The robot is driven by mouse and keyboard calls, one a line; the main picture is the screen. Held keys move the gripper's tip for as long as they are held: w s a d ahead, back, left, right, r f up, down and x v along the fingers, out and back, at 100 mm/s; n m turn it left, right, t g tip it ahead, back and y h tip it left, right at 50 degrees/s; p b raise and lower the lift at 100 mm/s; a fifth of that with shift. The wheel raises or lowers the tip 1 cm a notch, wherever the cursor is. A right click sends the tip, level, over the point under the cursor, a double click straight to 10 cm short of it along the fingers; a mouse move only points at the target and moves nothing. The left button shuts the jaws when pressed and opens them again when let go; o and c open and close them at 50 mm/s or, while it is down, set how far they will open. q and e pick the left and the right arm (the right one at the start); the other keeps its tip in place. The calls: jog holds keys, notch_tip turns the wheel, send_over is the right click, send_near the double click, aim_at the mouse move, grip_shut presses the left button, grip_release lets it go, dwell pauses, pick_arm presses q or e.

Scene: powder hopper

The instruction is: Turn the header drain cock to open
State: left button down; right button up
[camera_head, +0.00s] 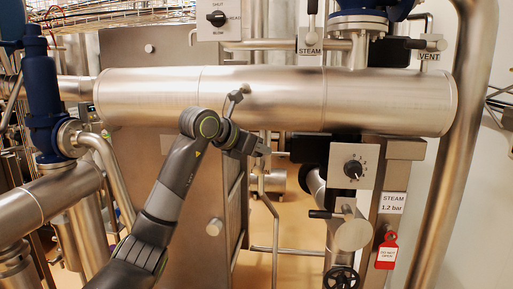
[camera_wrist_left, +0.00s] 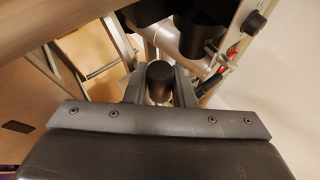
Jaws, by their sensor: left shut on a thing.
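The header is the large horizontal steel pipe (camera_head: 350,100) across the head view. My left gripper (camera_head: 262,148) is just below its underside, near the middle of the picture. In the left wrist view, the two fingers of my left gripper (camera_wrist_left: 160,88) are shut on a dark, round-ended handle (camera_wrist_left: 159,73), which stands between them. It looks like the drain cock's handle, but the cock's body is hidden and how far it is turned cannot be told. My right gripper is in neither view.
Right of the gripper are a black block (camera_head: 309,150), a dial plate (camera_head: 353,167) and a black lever (camera_head: 322,214). A dark handwheel (camera_head: 341,278) is lower down, and a red tag (camera_head: 386,251) hangs at right. A blue valve (camera_head: 42,100) stands at left.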

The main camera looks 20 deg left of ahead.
pick_arm(q)
jog(key=c, duration=1.6)
grip_release()
jog(key=shift+d+f, duration=0.1)
jog(key=shift+d, duration=0.05)
jog(key=shift+o, duration=1.2)
jog(key=shift+d, duration=0.15)
jog(key=shift+o, duration=0.5)
jog(key=shift+w+d, duration=0.2)
jog(key=shift+d, duration=0.1)
jog(key=shift+s+a, duration=0.2)
jog(key=shift+a, duration=0.15)
jog(key=shift+s+a+r+b, duration=0.15)
jog(key=shift+s+r+b, duration=0.05)
jog(key=shift+s+b, duration=0.15)
jog(key=b+v, duration=0.6)
jog(key=v, duration=1)
jog(key=shift+r, duration=0.2)
jog(key=shift+f, duration=0.1)
